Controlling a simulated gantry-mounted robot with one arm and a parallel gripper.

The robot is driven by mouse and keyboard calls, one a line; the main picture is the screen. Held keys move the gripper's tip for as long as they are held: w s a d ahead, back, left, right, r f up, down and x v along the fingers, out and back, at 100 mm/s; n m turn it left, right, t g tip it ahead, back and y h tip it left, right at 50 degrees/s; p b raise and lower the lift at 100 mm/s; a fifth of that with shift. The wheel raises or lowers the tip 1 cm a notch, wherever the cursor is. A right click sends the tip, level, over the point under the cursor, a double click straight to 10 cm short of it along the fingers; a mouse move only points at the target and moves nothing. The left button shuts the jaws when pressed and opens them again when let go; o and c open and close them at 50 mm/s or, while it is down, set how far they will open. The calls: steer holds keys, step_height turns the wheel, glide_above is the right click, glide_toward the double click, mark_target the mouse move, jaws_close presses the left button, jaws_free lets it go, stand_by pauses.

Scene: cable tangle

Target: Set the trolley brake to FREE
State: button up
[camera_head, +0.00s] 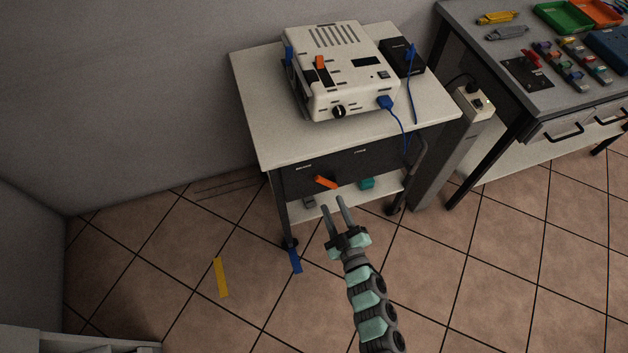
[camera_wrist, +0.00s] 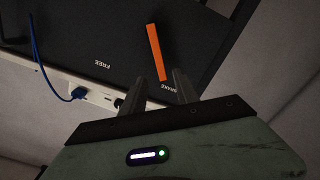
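The trolley (camera_head: 262,140) has a dark front panel (camera_head: 345,168) with a BRAKE label at its left and a FREE label at its right. An orange brake lever (camera_head: 325,182) is on this panel, its upper end tilted left towards BRAKE. In the wrist view the lever (camera_wrist: 156,53) has one end beside the BRAKE label (camera_wrist: 173,89), away from the FREE label (camera_wrist: 103,63). My gripper (camera_head: 331,204) is in front of and just below the lever in the head view. Its fingers (camera_wrist: 159,75) are apart and empty. I cannot tell whether they touch the lever.
A white device (camera_head: 340,75) with a blue plug and cable (camera_head: 397,115) stands on the trolley. A teal item (camera_head: 367,183) is on the lower shelf. A white power post (camera_head: 450,140) and workbench (camera_head: 480,60) stand at the right. Yellow tape (camera_head: 220,278) and blue tape (camera_head: 295,260) mark the floor.

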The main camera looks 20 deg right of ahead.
mark_target(323, 183)
steer(key=w+b, duration=0.2)
steer(key=w, duration=0.7)
steer(key=shift+d, duration=0.1)
steer(key=shift+c, duration=0.3)
jaws_close()
stand_by(0.8)
